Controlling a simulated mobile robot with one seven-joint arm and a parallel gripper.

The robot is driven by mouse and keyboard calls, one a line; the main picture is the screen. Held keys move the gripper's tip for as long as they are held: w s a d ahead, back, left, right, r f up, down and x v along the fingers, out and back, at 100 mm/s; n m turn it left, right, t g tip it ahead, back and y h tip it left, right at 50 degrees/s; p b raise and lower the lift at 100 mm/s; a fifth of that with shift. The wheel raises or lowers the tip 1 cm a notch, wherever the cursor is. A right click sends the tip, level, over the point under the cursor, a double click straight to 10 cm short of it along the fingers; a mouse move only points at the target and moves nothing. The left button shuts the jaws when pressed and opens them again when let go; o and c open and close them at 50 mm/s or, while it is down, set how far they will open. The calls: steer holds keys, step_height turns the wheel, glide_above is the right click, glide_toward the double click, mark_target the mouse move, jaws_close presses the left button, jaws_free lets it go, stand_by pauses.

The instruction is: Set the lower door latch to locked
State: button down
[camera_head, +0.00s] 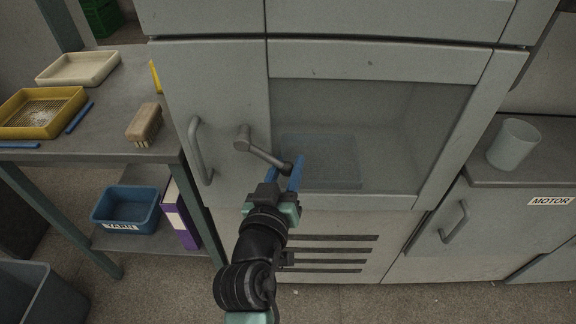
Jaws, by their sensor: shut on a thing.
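The lower door latch (262,153) is a grey lever on the cabinet door, left of its window. Its pivot is at the upper left, and the lever slants down to the right, ending in a dark tip. My gripper (286,168) has its blue fingers on both sides of the lever's free end and is shut on it. The fingers partly hide the end of the lever. I see no markings for the locked position.
A fixed grey door handle (198,152) stands left of the latch. A side table (100,118) at the left holds trays and a brush (144,124). A white cup (513,144) stands on the right cabinet, whose door has another handle (455,222).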

steer(key=shift+r, duration=0.25)
steer(key=c, duration=0.5)
jaws_free()
steer(key=shift+f, duration=0.15)
